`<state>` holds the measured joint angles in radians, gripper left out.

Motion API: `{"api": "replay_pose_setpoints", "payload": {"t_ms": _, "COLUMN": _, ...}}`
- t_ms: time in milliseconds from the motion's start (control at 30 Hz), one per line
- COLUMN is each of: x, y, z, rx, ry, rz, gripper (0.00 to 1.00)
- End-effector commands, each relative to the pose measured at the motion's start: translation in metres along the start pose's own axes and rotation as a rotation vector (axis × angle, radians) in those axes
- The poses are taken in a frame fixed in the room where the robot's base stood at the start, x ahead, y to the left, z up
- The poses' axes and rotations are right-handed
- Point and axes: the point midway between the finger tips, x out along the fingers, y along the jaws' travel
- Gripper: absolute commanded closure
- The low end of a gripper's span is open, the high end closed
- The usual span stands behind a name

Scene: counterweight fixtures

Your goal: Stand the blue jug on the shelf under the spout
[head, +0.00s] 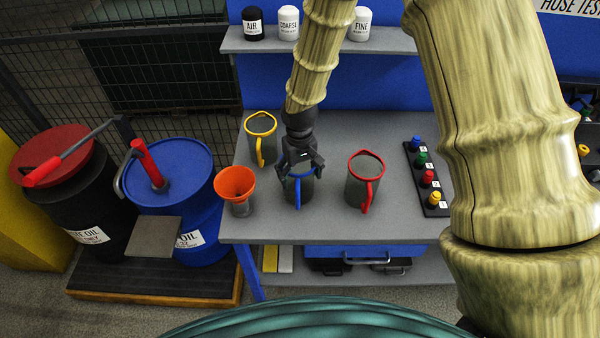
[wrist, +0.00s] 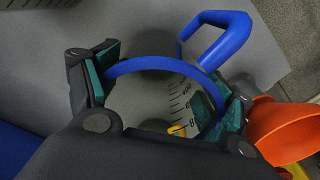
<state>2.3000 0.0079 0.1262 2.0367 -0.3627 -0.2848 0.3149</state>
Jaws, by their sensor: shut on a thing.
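The blue jug (head: 298,190) is a clear grey measuring jug with a blue rim and blue handle. It stands upright on the grey bench, between the orange funnel and the red-rimmed jug. My gripper (head: 301,168) comes down on it from above and is shut on its upper part. In the wrist view the pads of my gripper (wrist: 165,92) press on both sides of the blue rim (wrist: 160,64), with the handle (wrist: 228,40) on the far side. The shelf (head: 153,238) is a small grey plate in front of the blue drum. The red spout (head: 148,163) rises from that drum's lid.
A yellow-rimmed jug (head: 261,128), a red-rimmed jug (head: 364,180) and an orange funnel (head: 236,185) stand close around on the bench (head: 330,228). A rack of coloured caps (head: 428,180) is at the right. A black drum (head: 75,190) with a red lid stands left of the blue drum (head: 190,170).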

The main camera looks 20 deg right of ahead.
Motion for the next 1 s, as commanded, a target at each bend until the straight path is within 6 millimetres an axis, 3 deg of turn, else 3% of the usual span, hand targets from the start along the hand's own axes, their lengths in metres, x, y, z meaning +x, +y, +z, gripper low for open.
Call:
{"api": "replay_pose_setpoints", "payload": {"t_ms": 100, "x": 0.003, "y": 0.0, "z": 0.0, "rx": 0.0, "ry": 0.0, "rz": 0.0, "gripper": 0.45}}
{"api": "replay_pose_setpoints", "payload": {"t_ms": 133, "x": 0.002, "y": 0.0, "z": 0.0, "rx": 0.0, "ry": 0.0, "rz": 0.0, "gripper": 0.14}}
{"api": "replay_pose_setpoints", "payload": {"t_ms": 200, "x": 0.002, "y": 0.0, "z": 0.0, "rx": 0.0, "ry": 0.0, "rz": 0.0, "gripper": 0.01}}
{"api": "replay_pose_setpoints", "payload": {"t_ms": 733, "x": -0.003, "y": 0.0, "z": 0.0, "rx": 0.0, "ry": 0.001, "rz": 0.0, "gripper": 0.0}}
{"api": "replay_pose_setpoints", "payload": {"t_ms": 1000, "x": -0.028, "y": 0.0, "z": -0.001, "rx": 0.0, "ry": 0.003, "rz": 0.0, "gripper": 0.0}}
